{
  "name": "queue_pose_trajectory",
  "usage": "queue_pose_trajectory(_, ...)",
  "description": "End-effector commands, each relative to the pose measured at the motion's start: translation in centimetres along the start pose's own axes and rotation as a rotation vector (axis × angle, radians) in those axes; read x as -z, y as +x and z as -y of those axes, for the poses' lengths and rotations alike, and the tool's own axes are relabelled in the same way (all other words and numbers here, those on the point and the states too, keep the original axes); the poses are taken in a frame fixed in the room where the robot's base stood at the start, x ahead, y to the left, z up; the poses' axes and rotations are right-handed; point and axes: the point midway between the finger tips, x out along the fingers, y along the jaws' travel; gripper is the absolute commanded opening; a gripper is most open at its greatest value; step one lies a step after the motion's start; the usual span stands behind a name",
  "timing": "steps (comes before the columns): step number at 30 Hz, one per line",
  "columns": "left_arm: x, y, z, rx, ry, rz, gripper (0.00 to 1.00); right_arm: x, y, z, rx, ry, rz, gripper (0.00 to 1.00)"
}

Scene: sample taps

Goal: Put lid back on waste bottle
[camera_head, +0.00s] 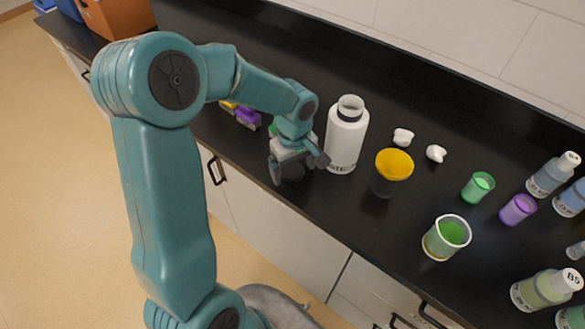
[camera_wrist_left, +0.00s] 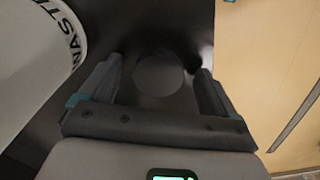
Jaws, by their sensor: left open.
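The white waste bottle (camera_head: 346,140) stands upright on the black counter, its mouth open with no lid on it. Part of its white side with black lettering shows at the left of the wrist view (camera_wrist_left: 30,65). My left gripper (camera_head: 298,170) is just left of the bottle, low over the counter's front edge, pointing down. In the wrist view its two fingers (camera_wrist_left: 155,85) are apart. A dark round disc (camera_wrist_left: 158,74), which looks like the lid, lies between them on the dark surface, with gaps on both sides. In the head view I cannot make it out. My right gripper is not in view.
Right of the bottle stand a yellow-topped dark cup (camera_head: 393,166), two small white pieces (camera_head: 403,137), green cups, a purple cup (camera_head: 517,209) and several labelled bottles. A purple item (camera_head: 247,118) lies behind my left arm. The counter's front edge is close to the gripper.

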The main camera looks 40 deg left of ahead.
Motion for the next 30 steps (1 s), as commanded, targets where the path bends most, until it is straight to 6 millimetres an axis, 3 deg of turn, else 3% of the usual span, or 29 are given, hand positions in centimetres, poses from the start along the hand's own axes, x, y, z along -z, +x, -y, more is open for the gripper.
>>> queue_pose_trajectory(11, 0.01, 0.25, -0.02, -0.002, 0.0, 0.0, 0.91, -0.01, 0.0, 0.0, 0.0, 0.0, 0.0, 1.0)
queue_pose_trajectory(15, 0.01, 0.24, -0.03, -0.002, 0.0, -0.001, 0.45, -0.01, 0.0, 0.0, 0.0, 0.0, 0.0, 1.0)
queue_pose_trajectory(16, 0.02, 0.23, -0.03, -0.001, 0.0, -0.001, 0.35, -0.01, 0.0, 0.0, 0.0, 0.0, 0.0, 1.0)
queue_pose_trajectory(17, 0.01, 0.23, -0.03, -0.001, 0.0, -0.001, 0.32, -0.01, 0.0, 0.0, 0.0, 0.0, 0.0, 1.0)
queue_pose_trajectory(30, 0.06, -0.7, -0.11, -0.004, 0.0, -0.003, 0.32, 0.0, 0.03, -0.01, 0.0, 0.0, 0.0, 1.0)
